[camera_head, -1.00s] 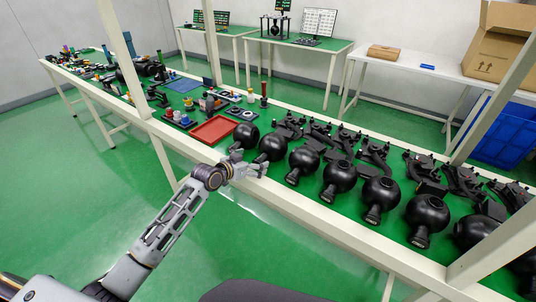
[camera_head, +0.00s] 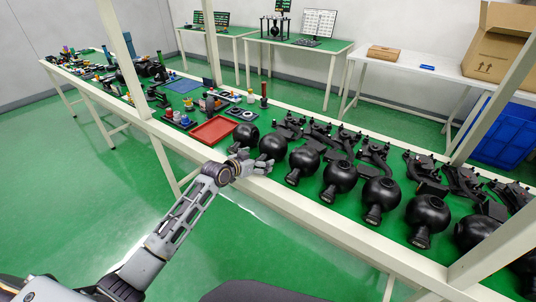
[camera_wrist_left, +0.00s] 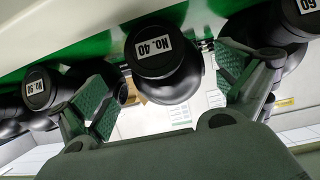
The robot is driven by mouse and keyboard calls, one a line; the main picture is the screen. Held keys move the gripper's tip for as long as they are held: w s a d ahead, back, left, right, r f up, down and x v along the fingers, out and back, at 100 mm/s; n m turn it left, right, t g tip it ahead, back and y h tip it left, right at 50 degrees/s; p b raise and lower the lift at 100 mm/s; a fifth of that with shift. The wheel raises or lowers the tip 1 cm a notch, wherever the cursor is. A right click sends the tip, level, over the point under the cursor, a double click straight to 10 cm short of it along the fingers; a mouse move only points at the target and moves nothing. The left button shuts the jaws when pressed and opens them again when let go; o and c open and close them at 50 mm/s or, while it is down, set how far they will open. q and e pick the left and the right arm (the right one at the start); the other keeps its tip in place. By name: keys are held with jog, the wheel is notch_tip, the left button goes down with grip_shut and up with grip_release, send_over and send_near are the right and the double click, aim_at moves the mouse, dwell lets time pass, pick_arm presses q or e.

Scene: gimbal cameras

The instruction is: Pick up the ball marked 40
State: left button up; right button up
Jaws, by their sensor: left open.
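The ball marked 40 is black, with a white "No. 40" label on its cylindrical end; it is in the middle of the left wrist view (camera_wrist_left: 168,72). In the head view it appears to be the black ball (camera_head: 273,146) in front of my left gripper (camera_head: 256,161); its label cannot be read there. My left gripper is open, its two green-padded fingers on either side of the ball in the left wrist view (camera_wrist_left: 167,88). I see no grip on the ball. My right gripper is not in view.
Other labelled black balls stand close on both sides, in a row along the table (camera_head: 340,222) edge. Black brackets (camera_head: 375,155) lie behind them. A red tray (camera_head: 214,130) is to the left. White frame posts (camera_head: 490,100) rise from the table.

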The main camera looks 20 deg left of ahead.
aim_at(262, 156)
pick_arm(q)
jog(key=shift+x, duration=1.8)
jog(key=shift+w+f, duration=0.15)
jog(key=shift+w, duration=0.35)
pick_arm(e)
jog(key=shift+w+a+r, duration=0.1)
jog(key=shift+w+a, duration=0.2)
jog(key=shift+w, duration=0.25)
pick_arm(q)
jog(key=c, duration=2)
jog(key=shift+r, duration=0.2)
